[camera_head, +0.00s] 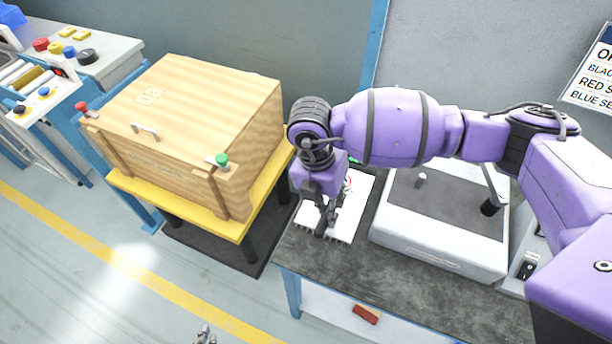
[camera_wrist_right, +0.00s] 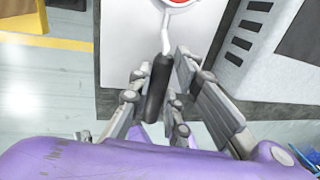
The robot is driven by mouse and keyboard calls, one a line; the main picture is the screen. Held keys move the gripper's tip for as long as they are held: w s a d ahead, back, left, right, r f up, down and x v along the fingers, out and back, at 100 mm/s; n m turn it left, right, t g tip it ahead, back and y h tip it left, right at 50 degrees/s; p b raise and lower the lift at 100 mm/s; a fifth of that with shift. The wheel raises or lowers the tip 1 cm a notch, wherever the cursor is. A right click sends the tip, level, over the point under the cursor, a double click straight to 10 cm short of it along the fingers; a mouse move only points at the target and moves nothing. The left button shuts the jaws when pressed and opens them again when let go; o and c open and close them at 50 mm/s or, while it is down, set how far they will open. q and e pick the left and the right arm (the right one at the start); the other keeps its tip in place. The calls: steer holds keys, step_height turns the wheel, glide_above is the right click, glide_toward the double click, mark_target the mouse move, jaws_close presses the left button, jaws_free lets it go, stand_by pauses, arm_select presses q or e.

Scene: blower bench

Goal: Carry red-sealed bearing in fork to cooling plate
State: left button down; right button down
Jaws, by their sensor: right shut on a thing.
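My right gripper (camera_head: 328,228) is shut on the black handle of the fork (camera_wrist_right: 157,88), which lies between its fingers in the right wrist view (camera_wrist_right: 160,85). A pale bent shank runs from the handle to the red-sealed bearing (camera_wrist_right: 176,2), cut off by the top edge there. In the head view a bit of the red ring (camera_head: 348,183) shows beside my wrist. The pale cooling plate (camera_head: 352,213), with slots along its front, lies on the bench under the gripper. Bearing and fork overlap the plate; contact is unclear. Grey tips of my left gripper (camera_head: 205,337) show at the bottom edge.
A white machine with a dark top (camera_head: 440,205) stands right of the plate. A wooden box (camera_head: 190,130) on a yellow-topped stand (camera_head: 240,226) is to the left, across a gap. A red block (camera_head: 366,314) lies below the bench's front edge. The dark benchtop (camera_head: 400,280) in front is clear.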

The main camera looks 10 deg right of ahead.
arm_select(q)
steer(key=shift+d+r, duration=0.1)
arm_select(e)
steer(key=shift+f, duration=0.1)
steer(key=c, duration=1.8)
jaws_free()
steer(key=shift+o, duration=1.2)
arm_select(q)
steer(key=shift+s, duration=0.5)
steer(key=shift+a, duration=0.2)
